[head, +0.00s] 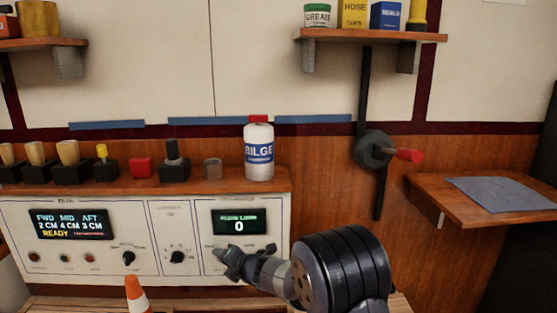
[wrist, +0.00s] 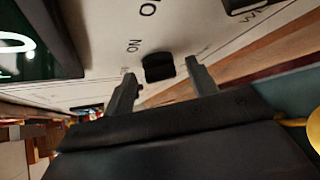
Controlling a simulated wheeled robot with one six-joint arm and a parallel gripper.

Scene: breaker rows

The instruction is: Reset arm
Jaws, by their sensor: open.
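My gripper (head: 226,262) is in front of the right part of the white control panel (head: 185,211), just below its small screen reading "0" (head: 239,221). My arm reaches in from the bottom right of the head view. In the wrist view, the two fingers of my gripper (wrist: 160,69) are apart. A small black knob or switch (wrist: 158,68) on the panel shows in the gap between the fingertips. I cannot tell whether the fingers touch it. In the head view my gripper hides that part of the panel.
A white BILGE bottle (head: 259,154) stands on the ledge above the panel, with a row of levers (head: 68,160) to its left. A red-handled wall lever (head: 404,155) and a wooden side shelf (head: 447,206) are to the right. An orange cone (head: 137,296) stands below.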

